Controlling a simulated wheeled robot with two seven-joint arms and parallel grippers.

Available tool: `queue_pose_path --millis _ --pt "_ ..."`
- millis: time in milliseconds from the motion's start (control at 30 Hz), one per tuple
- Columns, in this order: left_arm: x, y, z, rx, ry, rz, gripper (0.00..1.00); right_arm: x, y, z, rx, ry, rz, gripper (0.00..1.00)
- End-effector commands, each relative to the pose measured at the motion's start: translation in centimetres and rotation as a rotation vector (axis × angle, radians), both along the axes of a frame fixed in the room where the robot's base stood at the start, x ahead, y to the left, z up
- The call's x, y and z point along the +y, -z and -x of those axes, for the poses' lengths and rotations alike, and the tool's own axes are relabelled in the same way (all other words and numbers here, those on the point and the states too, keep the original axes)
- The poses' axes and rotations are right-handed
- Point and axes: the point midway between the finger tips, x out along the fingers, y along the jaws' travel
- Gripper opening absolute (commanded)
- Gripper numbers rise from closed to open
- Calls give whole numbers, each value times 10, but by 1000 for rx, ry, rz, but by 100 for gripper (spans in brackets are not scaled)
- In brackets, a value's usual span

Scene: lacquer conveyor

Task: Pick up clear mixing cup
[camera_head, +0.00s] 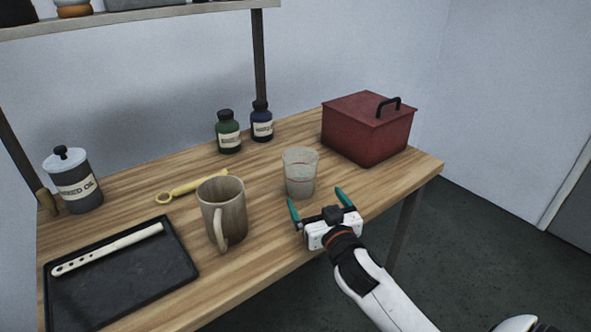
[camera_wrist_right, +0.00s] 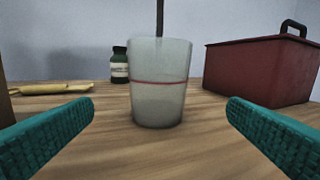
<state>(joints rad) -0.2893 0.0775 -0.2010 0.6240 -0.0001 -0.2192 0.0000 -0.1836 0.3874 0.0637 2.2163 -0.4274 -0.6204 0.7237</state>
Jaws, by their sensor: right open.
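The clear mixing cup (camera_head: 300,173) stands upright on the wooden table, right of the brown mug. In the right wrist view the cup (camera_wrist_right: 159,82) is centred, with a thin red line around it. My right gripper (camera_head: 317,195) is open and empty, just in front of the cup at the table's front edge. Its two teal fingers show at the left and right of the wrist view, with the cup beyond and between them, apart from both. My left gripper is not in view.
A brown mug (camera_head: 222,207) and a yellow tool (camera_head: 189,187) are left of the cup. A red box (camera_head: 367,132) stands to the right. Green (camera_head: 228,131) and blue (camera_head: 261,121) bottles are behind. A black tray (camera_head: 120,284) and a labelled jar (camera_head: 75,183) are farther left.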

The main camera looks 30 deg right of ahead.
Motion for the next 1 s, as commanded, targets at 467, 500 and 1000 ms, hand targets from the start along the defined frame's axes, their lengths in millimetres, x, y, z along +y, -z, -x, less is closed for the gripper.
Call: queue_pose_path --millis 467,500,1000 --pt "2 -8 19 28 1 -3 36 -16 -2 -60 0 1 2 97" --pt "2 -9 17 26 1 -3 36 -16 -4 -64 -1 0 3 97" --pt "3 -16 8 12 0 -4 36 -26 -4 -107 1 0 2 97"
